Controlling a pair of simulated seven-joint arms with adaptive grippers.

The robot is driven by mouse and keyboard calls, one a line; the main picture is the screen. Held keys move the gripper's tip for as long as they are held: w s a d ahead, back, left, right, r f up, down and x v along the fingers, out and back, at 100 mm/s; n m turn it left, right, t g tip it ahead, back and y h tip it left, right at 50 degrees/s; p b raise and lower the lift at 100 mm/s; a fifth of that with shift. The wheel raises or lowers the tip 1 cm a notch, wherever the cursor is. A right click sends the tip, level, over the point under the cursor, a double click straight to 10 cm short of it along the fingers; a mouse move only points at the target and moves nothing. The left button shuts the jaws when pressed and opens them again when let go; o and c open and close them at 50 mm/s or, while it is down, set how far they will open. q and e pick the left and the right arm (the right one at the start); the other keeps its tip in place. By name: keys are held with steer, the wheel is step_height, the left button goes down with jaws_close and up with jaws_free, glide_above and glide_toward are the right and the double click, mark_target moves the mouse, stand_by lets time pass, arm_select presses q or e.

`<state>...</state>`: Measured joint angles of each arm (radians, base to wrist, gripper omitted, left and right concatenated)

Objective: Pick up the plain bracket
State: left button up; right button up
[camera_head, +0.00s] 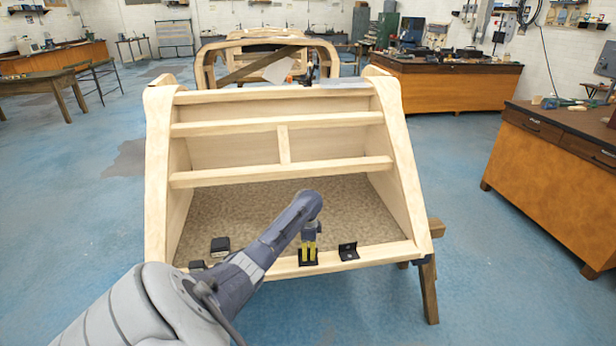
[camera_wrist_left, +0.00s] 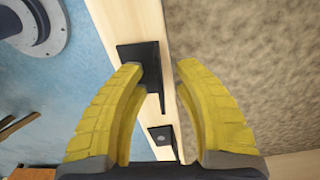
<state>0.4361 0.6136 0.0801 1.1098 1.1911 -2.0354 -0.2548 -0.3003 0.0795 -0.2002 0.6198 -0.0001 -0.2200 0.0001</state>
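A black angled bracket (camera_head: 308,263) sits on the front wooden rail, with no holes that I can make out. It also shows in the left wrist view (camera_wrist_left: 152,72). My left gripper (camera_head: 308,256) points down over it. Its yellow fingers, near in the left wrist view (camera_wrist_left: 160,68), are open on either side of the bracket's upright part. The left finger overlaps the bracket's flat part in that view; I cannot tell whether it touches. A second black bracket (camera_head: 348,251) with a light spot stands to the right on the rail. My right gripper is not in view.
A black block-like item (camera_head: 220,245) and a smaller dark piece (camera_head: 197,265) lie to the left, near my left arm. The wooden bodyframe (camera_head: 280,178) has crossbars behind the gripper. A trestle leg (camera_head: 428,290) stands at right. Workbenches are farther off.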

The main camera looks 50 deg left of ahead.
arm_select(q)
steer(key=shift+f, duration=0.3)
steer(key=shift+c, duration=0.3)
jaws_close()
